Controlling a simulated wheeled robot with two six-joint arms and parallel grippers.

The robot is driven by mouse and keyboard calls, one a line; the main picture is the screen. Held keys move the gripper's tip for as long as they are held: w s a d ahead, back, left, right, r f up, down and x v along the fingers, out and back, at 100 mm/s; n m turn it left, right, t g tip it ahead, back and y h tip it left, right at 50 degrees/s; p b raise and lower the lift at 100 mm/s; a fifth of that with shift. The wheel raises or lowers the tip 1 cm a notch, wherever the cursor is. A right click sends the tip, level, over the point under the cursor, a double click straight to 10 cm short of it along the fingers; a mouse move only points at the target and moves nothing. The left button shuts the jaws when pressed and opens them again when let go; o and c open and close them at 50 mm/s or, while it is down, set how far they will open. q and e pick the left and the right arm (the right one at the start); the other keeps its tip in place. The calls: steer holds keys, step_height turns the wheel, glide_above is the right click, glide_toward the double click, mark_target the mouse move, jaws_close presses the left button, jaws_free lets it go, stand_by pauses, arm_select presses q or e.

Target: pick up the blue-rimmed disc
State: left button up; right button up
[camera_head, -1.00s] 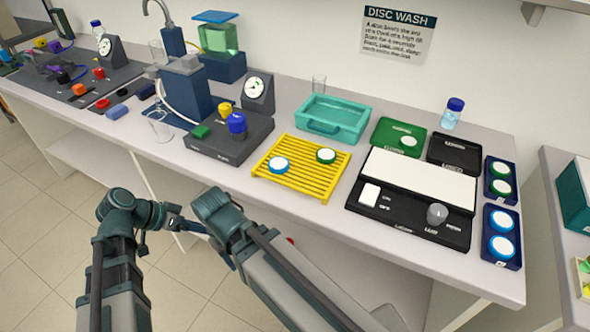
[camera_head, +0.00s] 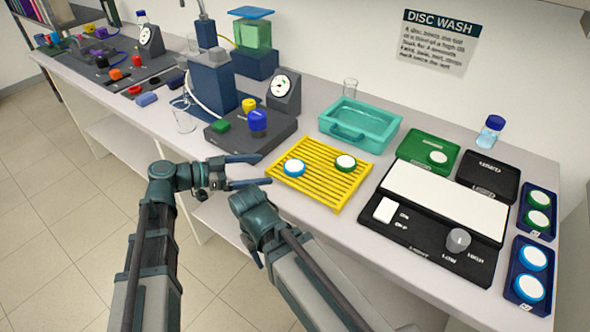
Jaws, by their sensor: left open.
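A blue-rimmed disc (camera_head: 294,168) with a white face lies on the left part of the yellow slatted rack (camera_head: 325,194). A green-rimmed disc (camera_head: 345,162) lies to its right on the same rack. My left gripper (camera_head: 260,171) is open and empty, its two fingers pointing right toward the blue-rimmed disc. Its fingertips are left of the disc, near the rack's left corner and apart from the disc. My right arm (camera_head: 275,240) comes up from the bottom; its gripper fingers do not show.
Two more blue-rimmed discs sit in a navy tray (camera_head: 512,287) at the right, with green-rimmed ones in another tray (camera_head: 526,220) behind. A black hotplate (camera_head: 420,246) stands right of the rack, a teal basin (camera_head: 388,140) behind it, and a pump unit (camera_head: 240,147) to the left.

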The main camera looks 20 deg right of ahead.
mark_target(295, 165)
arm_select(q)
steer(key=shift+x, duration=1.6)
steer(key=shift+d+f, duration=0.1)
steer(key=b+x, duration=0.1)
steer(key=x, duration=0.4)
steer(key=shift+w+f+b, duration=0.2)
steer(key=shift+b, duration=0.2)
steer(key=c, duration=1.3)
steer(key=shift+r, duration=0.15)
step_height(295, 165, up, 10)
steer(key=p, duration=1)
